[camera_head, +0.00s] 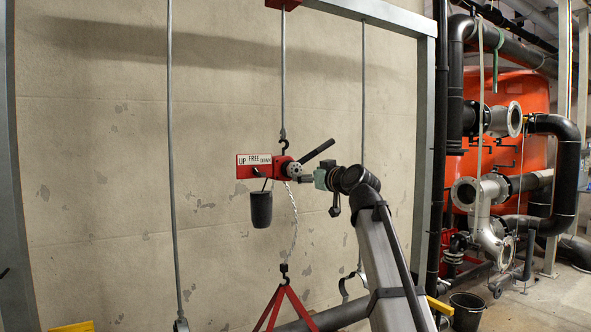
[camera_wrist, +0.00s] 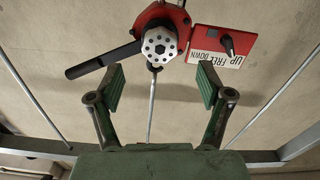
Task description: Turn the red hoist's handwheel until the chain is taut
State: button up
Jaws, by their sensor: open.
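The red hoist (camera_head: 281,168) hangs from a hook on a rod. A plate marked UP FREE DOWN (camera_head: 243,167) is on its left and a black lever (camera_head: 318,152) sticks out up and right. The grey, holed handwheel (camera_wrist: 159,44) faces the wrist camera; it also shows in the head view (camera_head: 294,169). My gripper (camera_wrist: 161,84) is open and empty, its fingers apart below the handwheel in the wrist view. In the head view my gripper (camera_head: 306,179) is just right of the wheel. The chain (camera_head: 294,220) hangs in a slight curve to a lower hook (camera_head: 284,269).
A black cylindrical container (camera_head: 261,209) hangs below the plate. Red slings (camera_head: 287,303) hold a dark pipe (camera_head: 340,314) below the lower hook. Vertical rods (camera_head: 171,150) and a steel frame (camera_head: 424,130) stand around. Pipes and an orange tank (camera_head: 530,90) are at right.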

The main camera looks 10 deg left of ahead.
aim_at(297, 171)
jog(key=p+x, duration=0.1)
jog(key=x, duration=0.7)
jog(key=shift+w+a+p, duration=0.1)
jog(key=shift+w+p, duration=0.05)
jog(key=shift+p, duration=0.2)
jog(key=shift+c, duration=0.4)
jog(key=c, duration=1.1)
